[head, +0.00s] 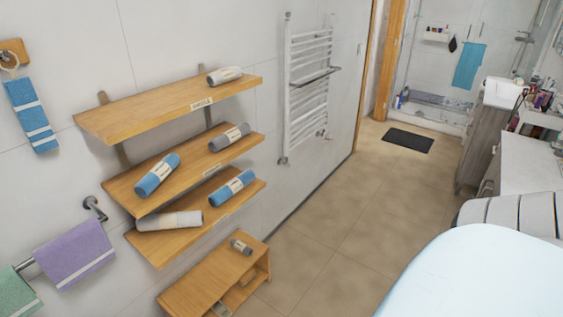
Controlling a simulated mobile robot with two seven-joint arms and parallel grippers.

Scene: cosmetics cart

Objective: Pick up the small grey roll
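A small grey roll (241,247) with a pale label band lies on top of a low wooden bench (195,290), below the wall shelves. It is the smallest roll in view. Another, larger grey roll (229,137) with a pale band lies on the middle wall shelf (185,168). Neither gripper shows in the head view.
The top shelf (150,107) holds a whitish roll (224,75). Blue rolls (157,175) and a long pale roll (170,221) lie on the lower shelves. Towels hang at left. The tiled floor (345,225) right of the bench is clear. A white counter (530,170) stands at right.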

